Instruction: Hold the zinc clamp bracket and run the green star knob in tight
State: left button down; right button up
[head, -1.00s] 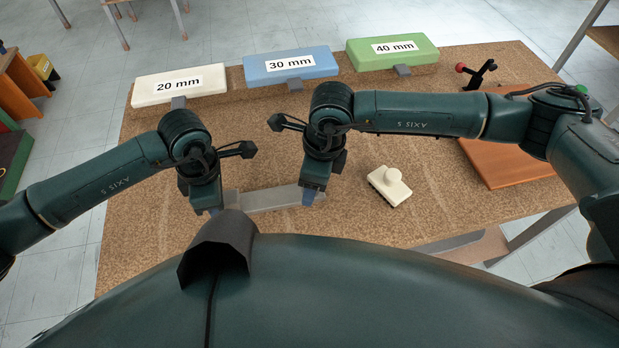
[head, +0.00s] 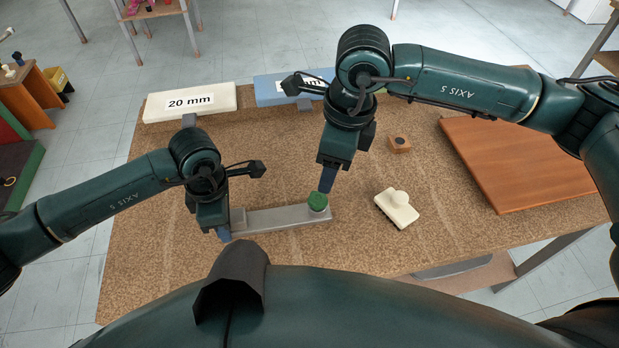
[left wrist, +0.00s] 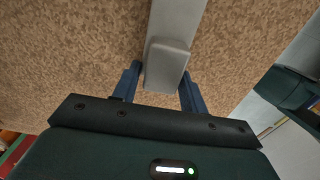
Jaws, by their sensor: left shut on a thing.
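The zinc clamp bracket (head: 275,217) is a grey bar lying on the cork-coloured bench top. The green star knob (head: 318,201) sits upright on its right end; I cannot tell how tight it is. My left gripper (head: 223,232) is shut on the bracket's left end. In the left wrist view the raised end block of the bracket (left wrist: 168,62) lies between its blue fingers. My right gripper (head: 326,182) points down just above and behind the knob. Its fingers overlap in the picture, so their opening is unclear, as is any contact with the knob.
A white brush-like block (head: 397,207) lies right of the bracket. A small wooden block (head: 400,144) and an orange-brown board (head: 520,160) are further right. Pads marked 20 mm (head: 190,102) and blue (head: 275,88) line the back edge. The bench between is clear.

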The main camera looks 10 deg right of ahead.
dwell(0.4)
pick_arm(q)
jog(key=c, duration=0.7)
grip_release()
jog(key=shift+r, duration=0.15)
notch_tip(320, 180, up, 12)
dwell(0.3)
